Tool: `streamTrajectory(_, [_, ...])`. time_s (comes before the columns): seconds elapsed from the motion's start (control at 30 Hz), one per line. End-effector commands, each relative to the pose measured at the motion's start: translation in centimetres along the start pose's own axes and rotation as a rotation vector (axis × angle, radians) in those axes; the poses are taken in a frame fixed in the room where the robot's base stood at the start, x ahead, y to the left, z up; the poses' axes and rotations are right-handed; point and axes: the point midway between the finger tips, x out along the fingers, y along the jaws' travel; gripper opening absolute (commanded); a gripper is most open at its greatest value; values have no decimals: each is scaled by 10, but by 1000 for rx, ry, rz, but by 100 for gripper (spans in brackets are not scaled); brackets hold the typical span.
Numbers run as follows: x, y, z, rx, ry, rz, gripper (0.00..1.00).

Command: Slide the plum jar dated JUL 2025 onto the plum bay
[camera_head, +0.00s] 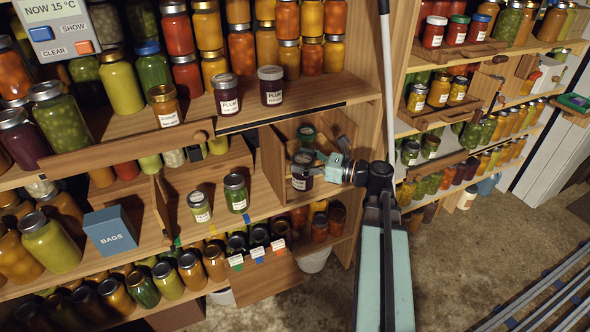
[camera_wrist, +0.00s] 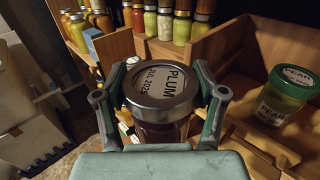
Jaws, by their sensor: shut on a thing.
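The plum jar (camera_head: 302,181) has dark contents and a silver lid. In the wrist view the lid of this plum jar (camera_wrist: 160,88) reads PLUM JUL 2025. My gripper (camera_head: 316,168) is shut on it from the right, with one finger on each side just under the lid; the same gripper shows in the wrist view (camera_wrist: 166,84). The jar looks upright in the partitioned space at the shelf's right end. I cannot tell whether its base touches the shelf.
A green-lidded pear jar (camera_wrist: 285,95) stands right of the held jar. A wooden divider (camera_head: 272,160) stands on its left. Two green jars (camera_head: 236,193) stand farther left, with bare shelf between. Two other plum jars (camera_head: 270,86) stand on the shelf above. A blue BAGS box (camera_head: 113,231) is at left.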

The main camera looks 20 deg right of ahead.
Motion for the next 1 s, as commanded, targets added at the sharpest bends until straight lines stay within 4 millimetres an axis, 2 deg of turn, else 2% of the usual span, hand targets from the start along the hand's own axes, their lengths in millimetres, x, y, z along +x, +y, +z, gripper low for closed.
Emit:
streamTrajectory(0.03, [-3,-7,28,-1,-2,-13,13])
streamTrajectory(0.6, [-32,-73,184,0,-4,-176,13])
streamTrajectory(0.8, [-41,-92,214,0,-5,-231,13])
streamTrajectory(1.0, [-45,-101,225,1,-6,-263,13])
